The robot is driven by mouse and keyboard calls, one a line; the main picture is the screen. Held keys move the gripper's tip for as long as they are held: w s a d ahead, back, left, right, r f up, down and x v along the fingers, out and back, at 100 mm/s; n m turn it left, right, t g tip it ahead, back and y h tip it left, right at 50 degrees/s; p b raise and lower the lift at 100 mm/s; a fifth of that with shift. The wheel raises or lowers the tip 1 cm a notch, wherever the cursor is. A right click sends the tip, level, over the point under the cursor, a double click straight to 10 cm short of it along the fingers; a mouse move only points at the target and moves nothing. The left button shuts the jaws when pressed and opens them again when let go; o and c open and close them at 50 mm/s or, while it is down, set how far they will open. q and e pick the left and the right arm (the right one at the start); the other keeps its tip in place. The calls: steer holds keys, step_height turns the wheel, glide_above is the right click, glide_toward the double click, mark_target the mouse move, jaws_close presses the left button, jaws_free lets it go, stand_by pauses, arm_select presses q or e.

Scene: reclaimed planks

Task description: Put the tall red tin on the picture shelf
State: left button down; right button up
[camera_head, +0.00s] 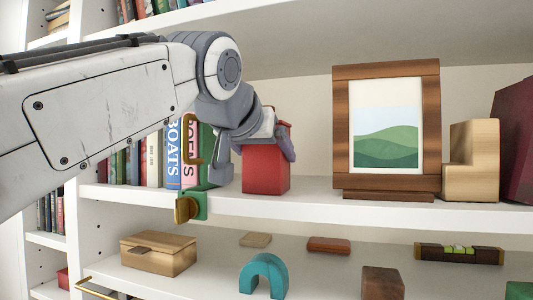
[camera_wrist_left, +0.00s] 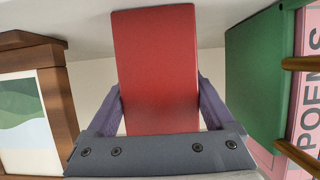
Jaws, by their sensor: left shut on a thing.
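The tall red tin (camera_head: 265,172) is upright between the fingers of my left gripper (camera_head: 264,138), at the shelf with the picture (camera_head: 387,130). Its base is at or very close to the shelf board (camera_head: 330,203); I cannot tell whether it touches. In the left wrist view the red tin (camera_wrist_left: 157,65) fills the middle, with a purple-grey finger of my left gripper (camera_wrist_left: 158,108) on each side. The gripper is shut on the tin, and hides its upper part in the head view. My right gripper is not in view.
A green bookend with a brass clamp (camera_head: 190,207) and several books (camera_head: 172,155) stand left of the tin. The wooden frame and a stepped wooden block (camera_head: 472,165) stand to the right. Bare shelf lies between tin and frame. A wooden box (camera_head: 158,253) and blue arch (camera_head: 263,272) are below.

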arm_select(q)
jaws_free()
steer(key=shift+f, duration=0.1)
steer(key=shift+r, duration=0.25)
steer(key=b+v, duration=0.1)
steer(key=v, duration=0.3)
steer(key=shift+s+f+b, duration=0.1)
steer(key=shift+s+b, duration=0.2)
steer(key=shift+b, duration=0.05)
steer(key=b+v, duration=0.1)
steer(key=v, duration=0.6)
steer(key=shift+s+a, duration=0.15)
steer(key=shift+s, duration=0.1)
